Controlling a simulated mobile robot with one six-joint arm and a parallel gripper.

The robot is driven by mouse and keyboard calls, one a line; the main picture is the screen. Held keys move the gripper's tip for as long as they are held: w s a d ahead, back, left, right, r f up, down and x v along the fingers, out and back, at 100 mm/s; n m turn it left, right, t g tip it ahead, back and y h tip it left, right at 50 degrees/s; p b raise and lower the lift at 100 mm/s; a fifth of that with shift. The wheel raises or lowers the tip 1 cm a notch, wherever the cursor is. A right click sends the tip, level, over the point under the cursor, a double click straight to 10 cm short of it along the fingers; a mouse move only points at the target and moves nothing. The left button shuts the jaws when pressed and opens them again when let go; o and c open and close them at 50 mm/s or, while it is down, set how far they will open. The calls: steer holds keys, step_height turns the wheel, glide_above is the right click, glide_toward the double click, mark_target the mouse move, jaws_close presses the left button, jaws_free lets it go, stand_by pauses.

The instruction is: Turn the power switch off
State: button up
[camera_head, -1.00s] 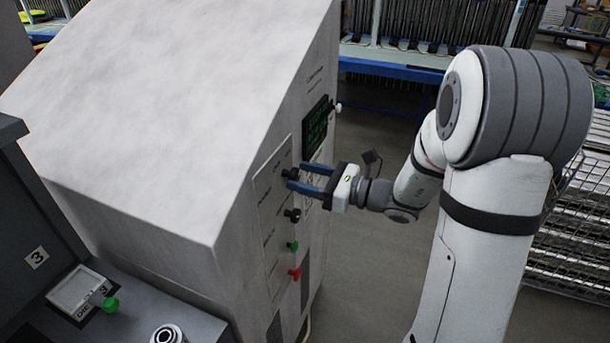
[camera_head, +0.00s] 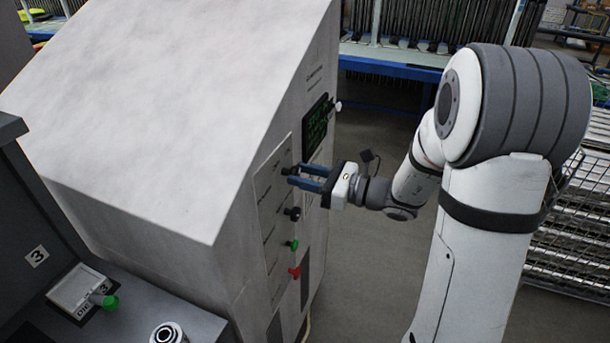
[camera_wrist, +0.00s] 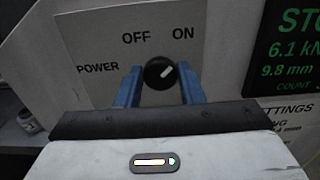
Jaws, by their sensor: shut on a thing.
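The power switch (camera_wrist: 158,72) is a round black knob on the pale panel of the machine, beside the printed word POWER. Its white mark points up and to the right, towards the ON label (camera_wrist: 183,33). The OFF label (camera_wrist: 136,37) is printed up and to its left. My gripper (camera_wrist: 160,80) has its blue fingers on the left and right sides of the knob and is shut on it. In the head view my gripper (camera_head: 294,177) reaches the panel from the right, and the fingers mostly hide the knob.
Below on the panel are another black knob (camera_head: 293,213), a green button (camera_head: 292,245) and a red button (camera_head: 295,272). A dark display (camera_head: 317,126) is above. A grey console (camera_head: 125,325) stands at lower left. Open floor lies right of the machine.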

steer(key=shift+f+n+b, duration=0.15)
steer(key=shift+n+b, duration=0.15)
steer(key=shift+b, duration=0.15)
steer(key=n+b, duration=0.5)
steer(key=b, duration=0.4)
steer(key=n+b, duration=0.6)
steer(key=b, duration=0.3)
steer(key=n+b, duration=0.6)
steer(key=b, duration=0.3)
steer(key=shift+s+f, duration=0.15)
steer(key=shift+f, duration=0.1)
steer(key=shift+r+n+b, duration=0.1)
steer(key=shift+n+b, duration=0.2)
steer(key=shift+b, duration=0.05)
steer(key=o, duration=0.9)
steer(key=shift+o, duration=0.2)
steer(key=shift+r, duration=0.1)
steer(key=p+v, duration=0.1)
steer(key=v, duration=0.6)
steer(key=shift+s+d, duration=0.2)
steer(key=shift+d, duration=0.15)
